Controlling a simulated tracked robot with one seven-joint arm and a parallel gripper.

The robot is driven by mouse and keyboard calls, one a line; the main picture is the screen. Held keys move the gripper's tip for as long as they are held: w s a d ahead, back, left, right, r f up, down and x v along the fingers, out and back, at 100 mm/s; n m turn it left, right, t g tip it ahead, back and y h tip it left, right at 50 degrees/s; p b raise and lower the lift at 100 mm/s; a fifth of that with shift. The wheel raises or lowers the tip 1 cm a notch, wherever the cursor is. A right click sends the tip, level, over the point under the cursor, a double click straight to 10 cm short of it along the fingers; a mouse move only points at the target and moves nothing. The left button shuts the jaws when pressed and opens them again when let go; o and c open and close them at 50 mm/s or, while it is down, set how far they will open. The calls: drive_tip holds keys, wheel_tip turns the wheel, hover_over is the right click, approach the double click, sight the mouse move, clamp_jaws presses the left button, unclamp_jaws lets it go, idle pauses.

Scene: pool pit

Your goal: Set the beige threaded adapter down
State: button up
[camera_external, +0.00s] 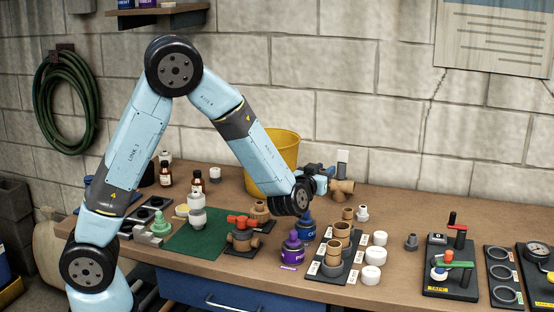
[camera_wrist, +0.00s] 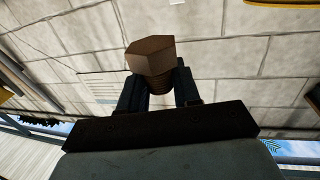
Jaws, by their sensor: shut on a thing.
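The beige threaded adapter (camera_wrist: 151,57) looks brown in the shade of the wrist view. Its hex head faces up in that picture and its ribbed thread runs down between the fingers. My gripper (camera_wrist: 160,88) is shut on it. In the external view my gripper (camera_external: 321,183) is above the rear middle of the workbench (camera_external: 400,200), reaching toward the wall. The adapter cannot be told apart there from the tan pipe fitting (camera_external: 343,189) beside the fingers.
A yellow bucket (camera_external: 275,150) stands behind my forearm. The rear right bench is mostly clear.

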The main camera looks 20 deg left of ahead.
drive_tip(key=s+d+f, duration=0.1)
drive_tip(key=s+d, duration=0.4)
drive_tip(key=s, duration=0.3)
drive_tip(key=s+d+f+h, duration=0.1)
drive_tip(key=s+d+f, duration=0.1)
drive_tip(key=s+d, duration=0.3)
drive_tip(key=s+d+f+m, duration=0.1)
drive_tip(key=s+d, duration=0.5)
drive_tip(key=s, duration=0.6)
drive_tip(key=shift+s+f+h, duration=0.15)
drive_tip(key=shift+f+h, duration=0.15)
drive_tip(key=shift+h, duration=0.1)
drive_tip(key=shift+d, duration=0.1)
drive_tip(key=w+d+f, duration=0.2)
drive_tip(key=d, duration=0.1)
drive_tip(key=w+d+f, duration=0.2)
drive_tip(key=d+f, duration=0.1)
drive_tip(key=d, duration=0.1)
drive_tip(key=w+d+f, duration=0.3)
drive_tip(key=shift+d+f, duration=0.15)
drive_tip(key=shift+d, duration=0.05)
drive_tip(key=shift+w+d+f, duration=0.2)
drive_tip(key=shift+d+f, duration=0.15)
drive_tip(key=shift+f, duration=0.1)
drive_tip(key=shift+w+d+f, duration=0.1)
drive_tip(key=shift+d+f, duration=0.05)
drive_tip(key=shift+f, duration=0.7)
drive_tip(key=shift+w+d+f, duration=0.1)
drive_tip(key=shift+f, duration=0.75)
drive_tip(key=shift+f, duration=0.25)
